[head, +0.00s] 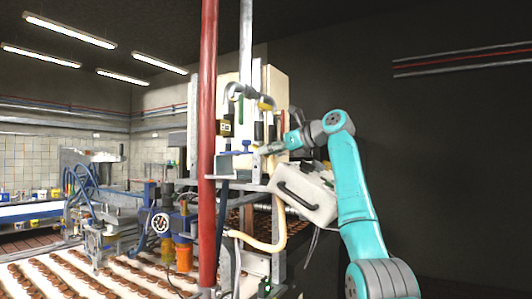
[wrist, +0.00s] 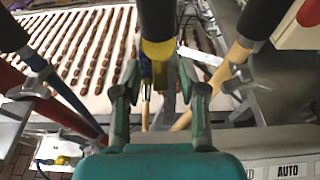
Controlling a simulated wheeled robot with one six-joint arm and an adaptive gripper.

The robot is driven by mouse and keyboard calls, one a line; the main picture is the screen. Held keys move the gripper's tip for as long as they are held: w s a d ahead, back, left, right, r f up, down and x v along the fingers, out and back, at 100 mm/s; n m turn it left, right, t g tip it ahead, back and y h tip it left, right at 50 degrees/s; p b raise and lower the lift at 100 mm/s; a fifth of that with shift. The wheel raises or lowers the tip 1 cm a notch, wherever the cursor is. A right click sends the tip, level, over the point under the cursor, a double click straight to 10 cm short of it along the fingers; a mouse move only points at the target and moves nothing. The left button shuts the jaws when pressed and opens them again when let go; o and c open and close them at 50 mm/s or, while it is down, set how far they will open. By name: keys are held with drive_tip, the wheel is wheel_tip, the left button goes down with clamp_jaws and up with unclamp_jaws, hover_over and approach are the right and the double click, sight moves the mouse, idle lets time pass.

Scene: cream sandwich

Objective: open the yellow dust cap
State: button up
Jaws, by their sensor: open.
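The yellow dust cap (wrist: 158,49) shows in the wrist view at the lower end of a thick black cylinder (wrist: 157,18). My gripper (wrist: 159,78) has its two fingers spread, one to each side of the cap's line, with the cap beyond the tips in the picture. I cannot tell whether either finger touches it. In the head view my gripper (head: 266,149) reaches from the right to the fittings on the machine, close to a black upright cylinder (head: 258,131). The cap is too small to make out surely there.
A red pole (head: 207,150) stands left of the machine. Pale hoses (head: 262,243) and a conveyor with rows of brown biscuits (head: 90,275) lie lower. The dark wall side at right is clear.

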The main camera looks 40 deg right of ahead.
drive_tip(key=v, duration=1)
drive_tip(key=shift+s+r, duration=0.15)
drive_tip(key=shift+s, duration=0.25)
drive_tip(key=shift+w, duration=0.1)
